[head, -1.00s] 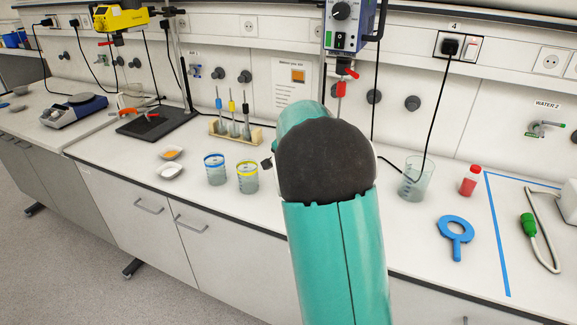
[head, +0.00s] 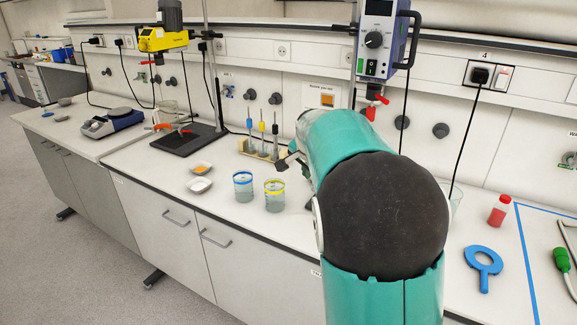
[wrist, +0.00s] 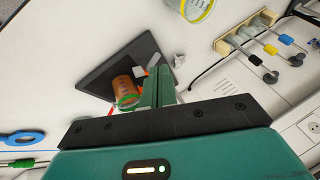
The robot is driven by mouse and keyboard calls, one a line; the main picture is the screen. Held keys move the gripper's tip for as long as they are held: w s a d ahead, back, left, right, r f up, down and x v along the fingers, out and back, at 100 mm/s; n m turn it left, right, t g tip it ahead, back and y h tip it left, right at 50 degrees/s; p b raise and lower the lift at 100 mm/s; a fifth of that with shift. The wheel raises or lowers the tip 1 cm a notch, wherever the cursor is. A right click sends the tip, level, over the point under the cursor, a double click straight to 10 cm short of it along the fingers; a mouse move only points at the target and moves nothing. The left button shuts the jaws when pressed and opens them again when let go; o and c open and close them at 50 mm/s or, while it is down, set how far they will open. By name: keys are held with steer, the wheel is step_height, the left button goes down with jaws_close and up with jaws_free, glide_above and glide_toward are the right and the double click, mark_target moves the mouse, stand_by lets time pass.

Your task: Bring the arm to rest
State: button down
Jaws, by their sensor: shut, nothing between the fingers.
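My arm fills the right middle of the head view, and its bulk hides my gripper there. In the wrist view my gripper (wrist: 159,78) shows two green fingers, closed together and empty. Beyond the fingers, a beaker of orange liquid with a green rim (wrist: 125,90) stands on a black plate (wrist: 108,70). The fingers overlap this plate in the picture; I cannot tell the gap between them.
A yellow-rimmed beaker (head: 274,196) and a blue-rimmed beaker (head: 243,187) stand left of my arm. A rack (head: 258,152) is behind them.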

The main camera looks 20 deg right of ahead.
steer(key=s+a+r+n+y, duration=0.1)
steer(key=s+a+r+n, duration=0.1)
steer(key=s+a+n, duration=0.5)
steer(key=s+a+r+y, duration=0.15)
steer(key=s+a, duration=0.35)
steer(key=s, duration=0.6)
steer(key=s+a+f+n, duration=0.1)
steer(key=s+a+n, duration=0.2)
steer(key=s, duration=0.4)
steer(key=s+a+f+n, duration=0.2)
steer(key=s+a+n, duration=0.1)
steer(key=s, duration=0.5)
steer(key=shift+a+f, duration=0.15)
steer(key=shift+f, duration=0.05)
